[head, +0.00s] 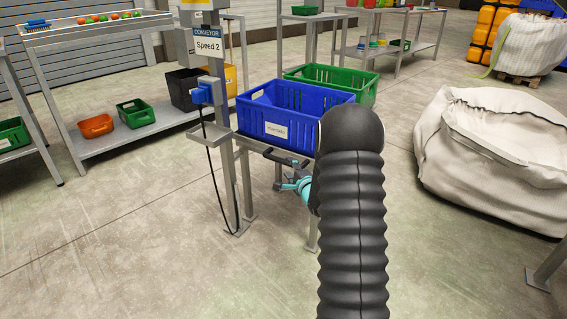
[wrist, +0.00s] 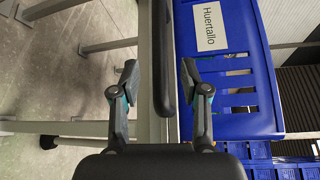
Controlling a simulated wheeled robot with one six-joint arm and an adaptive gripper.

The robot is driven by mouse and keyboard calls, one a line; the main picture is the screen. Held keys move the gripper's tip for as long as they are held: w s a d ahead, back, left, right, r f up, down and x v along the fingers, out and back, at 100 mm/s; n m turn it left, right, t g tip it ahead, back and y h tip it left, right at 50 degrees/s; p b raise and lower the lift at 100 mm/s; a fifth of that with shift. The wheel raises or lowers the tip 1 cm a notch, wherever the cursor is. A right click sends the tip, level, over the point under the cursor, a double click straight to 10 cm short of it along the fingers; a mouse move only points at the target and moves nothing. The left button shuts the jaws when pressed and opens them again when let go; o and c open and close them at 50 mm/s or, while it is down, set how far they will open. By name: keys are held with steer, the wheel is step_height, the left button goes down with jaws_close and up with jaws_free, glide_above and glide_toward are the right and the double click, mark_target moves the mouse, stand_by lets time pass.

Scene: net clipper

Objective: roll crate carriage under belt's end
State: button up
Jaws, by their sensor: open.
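A blue crate (head: 290,118) with a white label sits on a grey metal frame (head: 246,180), which I take for the carriage. In the wrist view the crate (wrist: 235,85) fills the right side, its label reading "Huertallo". A dark handle bar (head: 284,157) sticks out at the frame's near side, below the crate. My gripper (head: 290,178) is by this bar, partly hidden by my arm. In the wrist view my gripper (wrist: 159,72) is open, with the dark bar (wrist: 163,50) showing between its fingers; neither finger visibly touches it. I cannot make out the belt's end.
A post with a "CONVEYOR Speed 2" sign (head: 208,46) and hanging cable stands left of the blue crate. A green crate (head: 335,82) is just behind it. A large white sack (head: 490,165) stands at right. The floor (head: 130,235) at front left is clear.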

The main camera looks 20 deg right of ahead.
mark_target(286, 164)
steer(key=w, duration=0.5)
steer(key=shift+w+d+f, duration=0.15)
steer(key=shift+w+f, duration=0.2)
steer(key=shift+w, duration=0.05)
jaws_close()
